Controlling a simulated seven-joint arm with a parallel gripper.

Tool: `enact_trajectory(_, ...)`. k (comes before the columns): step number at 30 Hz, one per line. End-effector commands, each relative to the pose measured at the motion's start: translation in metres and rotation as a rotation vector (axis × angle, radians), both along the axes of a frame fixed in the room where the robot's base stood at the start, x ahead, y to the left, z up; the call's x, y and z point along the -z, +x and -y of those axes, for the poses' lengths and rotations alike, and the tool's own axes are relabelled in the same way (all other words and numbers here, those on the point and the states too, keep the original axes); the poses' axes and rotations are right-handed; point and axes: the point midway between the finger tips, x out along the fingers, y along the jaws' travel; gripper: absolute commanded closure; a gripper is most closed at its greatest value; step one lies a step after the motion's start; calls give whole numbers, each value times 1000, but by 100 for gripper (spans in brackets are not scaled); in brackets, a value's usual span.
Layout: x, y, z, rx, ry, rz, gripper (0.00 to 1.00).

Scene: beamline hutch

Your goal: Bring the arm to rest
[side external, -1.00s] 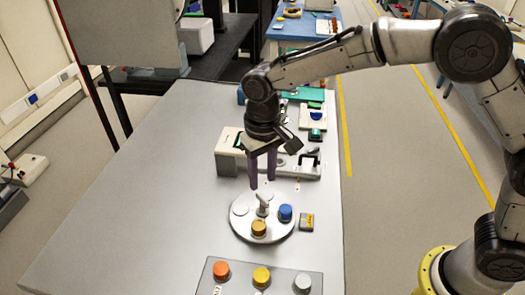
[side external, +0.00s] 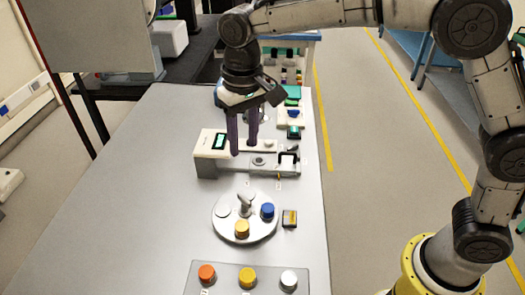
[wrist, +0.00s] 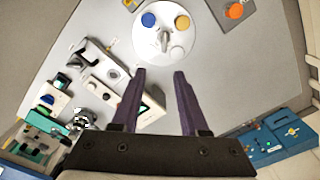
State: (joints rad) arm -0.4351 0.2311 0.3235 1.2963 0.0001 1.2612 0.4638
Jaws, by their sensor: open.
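My gripper (side external: 243,148) is open and empty, with two purple fingers pointing down. In the side view it hangs above the table, in front of a white device with a small green screen (side external: 210,148). In the wrist view my gripper (wrist: 160,72) shows nothing between its fingers. The round grey plate (side external: 226,232) is nearer the camera than the fingers and apart from them. It carries a yellow-orange knob (side external: 242,229), a blue knob (side external: 267,210) and a pale handle (side external: 244,203).
A panel (side external: 226,284) with orange, yellow and white knobs lies at the near table edge. A small black-and-yellow block (side external: 289,218) sits beside the plate. The table's left part (side external: 135,200) is clear. A dark bench (side external: 205,72) stands behind.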

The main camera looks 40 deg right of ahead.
Motion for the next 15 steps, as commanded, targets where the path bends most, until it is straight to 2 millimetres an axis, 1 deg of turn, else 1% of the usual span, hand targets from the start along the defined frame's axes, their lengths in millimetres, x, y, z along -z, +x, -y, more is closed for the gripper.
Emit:
enact_trajectory(1, -22, 2, 12, 25, 18, 42, 56)
enact_trajectory(2, -32, -1, 21, 41, 25, 59, 56)
enact_trajectory(3, -46, -6, 34, 63, 34, 81, 56)
enact_trajectory(5, -67, -19, 55, 99, 48, 119, 56)
enact_trajectory(7, -86, -39, 81, 133, 60, 163, 56)
enact_trajectory(9, -100, -61, 103, 154, 68, 206, 56)
enact_trajectory(11, -108, -82, 121, 168, 72, 244, 56)
enact_trajectory(13, -113, -108, 140, 178, 74, 287, 56)
enact_trajectory(15, -113, -135, 156, 182, 71, 329, 56)
